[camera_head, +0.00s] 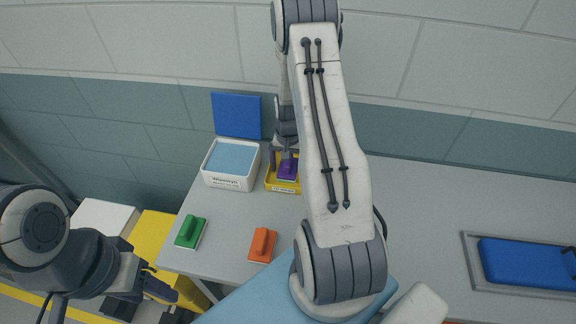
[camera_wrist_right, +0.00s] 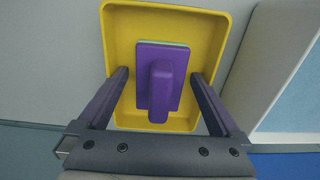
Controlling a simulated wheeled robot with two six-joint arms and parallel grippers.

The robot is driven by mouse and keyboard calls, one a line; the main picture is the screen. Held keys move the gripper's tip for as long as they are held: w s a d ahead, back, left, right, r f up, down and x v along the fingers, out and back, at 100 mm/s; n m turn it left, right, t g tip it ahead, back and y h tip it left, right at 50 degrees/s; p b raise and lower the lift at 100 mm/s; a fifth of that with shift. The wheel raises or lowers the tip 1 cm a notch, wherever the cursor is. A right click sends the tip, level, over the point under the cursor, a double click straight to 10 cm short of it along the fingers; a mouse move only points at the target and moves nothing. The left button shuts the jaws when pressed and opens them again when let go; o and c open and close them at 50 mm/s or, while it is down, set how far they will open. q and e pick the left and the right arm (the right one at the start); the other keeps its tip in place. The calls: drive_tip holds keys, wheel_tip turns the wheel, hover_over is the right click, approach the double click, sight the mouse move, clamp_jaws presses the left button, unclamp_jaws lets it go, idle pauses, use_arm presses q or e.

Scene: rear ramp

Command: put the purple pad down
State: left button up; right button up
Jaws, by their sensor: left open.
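The purple pad (camera_head: 288,169) with its raised handle lies in the yellow tray (camera_head: 271,186) on the grey table. In the right wrist view the purple pad (camera_wrist_right: 160,78) sits inside the yellow tray (camera_wrist_right: 119,22), with a thin green layer showing along its far edge. My right gripper (camera_wrist_right: 160,95) is open, with one finger on each side of the pad and a gap between each finger and the handle. In the head view the right arm partly hides the tray. My left gripper (camera_head: 150,292) is open and empty, off the table's left side.
A white bin (camera_head: 228,183) with a light blue inside stands left of the tray. A green pad (camera_head: 190,232) and an orange pad (camera_head: 262,245) lie nearer the front. A blue panel (camera_head: 237,116) stands behind. A blue object (camera_head: 525,262) lies in a grey frame at right.

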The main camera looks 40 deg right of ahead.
drive_tip(key=shift+r, duration=0.25)
wheel_tip(320, 180, up, 10)
drive_tip(key=b, duration=0.2)
drive_tip(key=shift+r+b, duration=0.25)
drive_tip(key=shift+b, duration=0.05)
drive_tip(key=shift+r, duration=0.65)
drive_tip(key=shift+a+r, duration=0.1)
drive_tip(key=shift+a, duration=0.05)
drive_tip(key=s+a+r+n, duration=0.2)
drive_tip(key=a+n, duration=0.1)
drive_tip(key=a, duration=0.5)
drive_tip(key=s+a+r+n, duration=0.1)
drive_tip(key=a+r+n, duration=0.15)
drive_tip(key=a, duration=0.55)
drive_tip(key=s+a+r+n, duration=0.2)
drive_tip(key=a+n, duration=0.2)
drive_tip(key=a, duration=0.4)
drive_tip(key=s+a+n, duration=0.4)
drive_tip(key=s, duration=0.4)
drive_tip(key=s+a+r+n+y, duration=0.1)
drive_tip(key=s+a+n, duration=0.3)
drive_tip(key=s, duration=0.4)
drive_tip(key=shift+a+r, duration=0.2)
drive_tip(key=shift+a, duration=0.55)
